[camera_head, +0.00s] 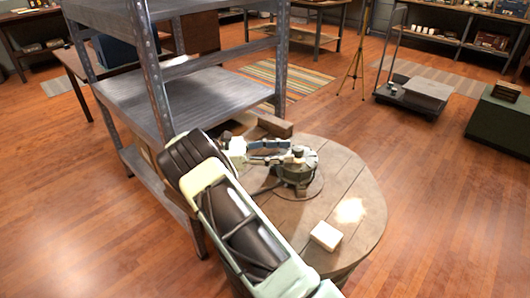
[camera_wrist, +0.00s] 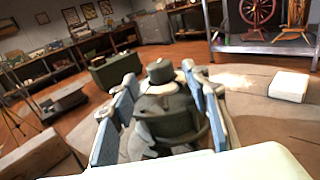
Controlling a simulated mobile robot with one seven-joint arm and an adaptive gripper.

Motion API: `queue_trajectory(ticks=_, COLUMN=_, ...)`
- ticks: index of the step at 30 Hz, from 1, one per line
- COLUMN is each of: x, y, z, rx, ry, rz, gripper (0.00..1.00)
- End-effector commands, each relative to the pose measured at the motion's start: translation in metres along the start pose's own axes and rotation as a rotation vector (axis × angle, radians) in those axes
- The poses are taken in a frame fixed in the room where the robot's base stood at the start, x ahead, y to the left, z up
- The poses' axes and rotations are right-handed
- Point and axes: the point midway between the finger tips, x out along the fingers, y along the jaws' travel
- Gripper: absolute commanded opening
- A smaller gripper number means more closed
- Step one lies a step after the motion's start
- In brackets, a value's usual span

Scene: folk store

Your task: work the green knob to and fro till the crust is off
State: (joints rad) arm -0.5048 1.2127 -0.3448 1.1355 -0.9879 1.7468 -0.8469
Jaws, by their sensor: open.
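A dark grey-green round device (camera_head: 298,168) stands on a round wooden table (camera_head: 345,205). In the wrist view the same device (camera_wrist: 168,118) has a capped, knob-like top (camera_wrist: 160,72); its green is dull, and I cannot make out a crust. My gripper (camera_head: 278,152) reaches the device from the left in the head view. In the wrist view my gripper (camera_wrist: 160,82) is open, its blue-padded fingers on either side of the device and its top. I cannot tell whether the pads touch it.
A white block (camera_head: 326,235) lies near the table's front edge, and a brown block (camera_head: 274,126) at its back. A grey metal shelf (camera_head: 180,95) stands close on the left. Wooden floor to the right is open.

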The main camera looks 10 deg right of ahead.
Motion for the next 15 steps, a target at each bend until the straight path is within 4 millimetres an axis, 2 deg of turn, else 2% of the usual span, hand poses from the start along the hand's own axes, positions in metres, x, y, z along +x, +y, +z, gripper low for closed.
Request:
queue_trajectory(ticks=1, x=-0.014, y=0.001, z=-0.001, rx=0.000, ry=0.001, rz=0.005, gripper=0.43)
queue_trajectory(ticks=6, x=-0.046, y=0.000, z=-0.001, rx=0.001, ry=0.001, rz=0.003, gripper=0.43)
queue_trajectory(ticks=15, x=-0.071, y=0.000, z=0.000, rx=-0.001, ry=-0.001, rz=0.000, gripper=0.43)
